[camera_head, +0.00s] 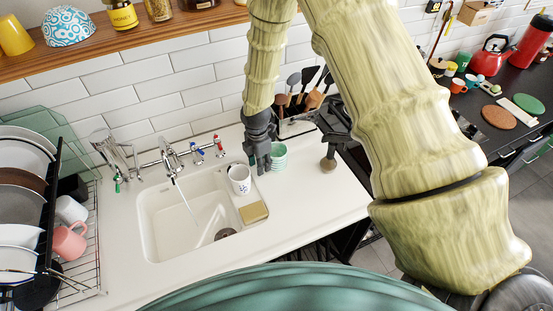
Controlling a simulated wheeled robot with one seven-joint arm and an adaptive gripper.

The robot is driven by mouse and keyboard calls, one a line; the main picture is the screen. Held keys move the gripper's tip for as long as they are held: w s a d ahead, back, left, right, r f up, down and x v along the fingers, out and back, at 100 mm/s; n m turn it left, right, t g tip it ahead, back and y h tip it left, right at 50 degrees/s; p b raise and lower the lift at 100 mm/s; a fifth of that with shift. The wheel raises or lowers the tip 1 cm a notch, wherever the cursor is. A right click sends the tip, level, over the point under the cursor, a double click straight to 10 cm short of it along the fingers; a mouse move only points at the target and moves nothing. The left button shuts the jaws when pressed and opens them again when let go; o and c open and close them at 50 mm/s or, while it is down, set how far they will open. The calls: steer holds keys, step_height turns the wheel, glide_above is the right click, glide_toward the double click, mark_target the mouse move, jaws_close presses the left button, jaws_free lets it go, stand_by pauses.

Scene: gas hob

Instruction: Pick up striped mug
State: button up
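The striped mug (279,158), pale green and white, stands on the white counter to the right of the sink. My gripper (260,164) points down just left of the striped mug, with its dark fingers in front of the mug's left edge. Whether they touch the mug is not clear. The fingers are small and seen at a slant, so their opening is hard to judge. My pale arm comes down from the top of the view to the gripper.
A white mug (239,179) with dark marks stands close below my gripper, near a yellow sponge (254,212). The sink (160,226) has running water. A utensil holder (300,126) stands behind the striped mug.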

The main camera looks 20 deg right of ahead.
jaws_close()
steer(key=shift+r, duration=0.15)
